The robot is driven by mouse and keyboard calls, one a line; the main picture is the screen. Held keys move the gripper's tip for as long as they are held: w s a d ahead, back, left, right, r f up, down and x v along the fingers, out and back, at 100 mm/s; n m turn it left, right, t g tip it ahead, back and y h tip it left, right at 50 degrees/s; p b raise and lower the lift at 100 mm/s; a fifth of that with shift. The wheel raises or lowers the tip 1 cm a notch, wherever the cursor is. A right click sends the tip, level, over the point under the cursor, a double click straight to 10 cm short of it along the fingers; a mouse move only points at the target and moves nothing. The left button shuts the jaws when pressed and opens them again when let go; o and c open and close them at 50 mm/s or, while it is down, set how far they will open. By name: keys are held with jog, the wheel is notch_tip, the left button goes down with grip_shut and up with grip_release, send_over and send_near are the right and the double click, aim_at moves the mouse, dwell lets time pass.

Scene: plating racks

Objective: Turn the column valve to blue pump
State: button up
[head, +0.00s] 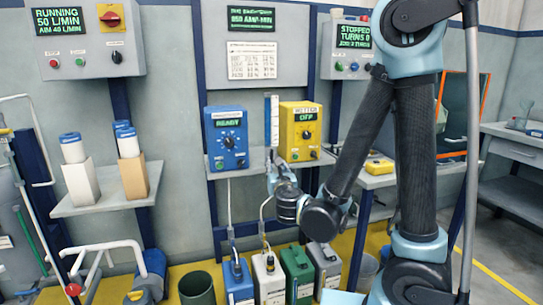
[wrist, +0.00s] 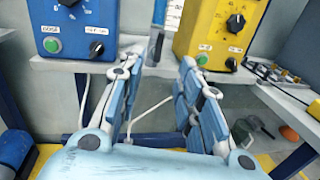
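The blue pump (head: 227,137), with a lit READY display, stands on the left of the shelf. Its lower part shows at upper left in the wrist view (wrist: 75,25). The yellow pump (head: 301,132), display OFF, stands to its right and also shows in the wrist view (wrist: 218,27). Between them a pale upright column (head: 271,120) rises. In the wrist view a narrow dark and blue part (wrist: 155,45), perhaps the valve, sits between the pumps; its setting cannot be read. My gripper (wrist: 157,72) is open and empty, its fingers spread below and in front of that part.
Several jugs, including blue (head: 238,284), white (head: 268,280) and green (head: 297,275) ones, stand on the floor below. Thin hoses hang under the pump shelf. A side table (head: 375,178) is at right.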

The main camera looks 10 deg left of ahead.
aim_at(272, 153)
jog(key=x, duration=1.6)
jog(key=shift+w+a, duration=0.1)
jog(key=shift+w, duration=0.25)
jog(key=shift+c, duration=0.6)
grip_shut()
jog(key=shift+a, duration=0.1)
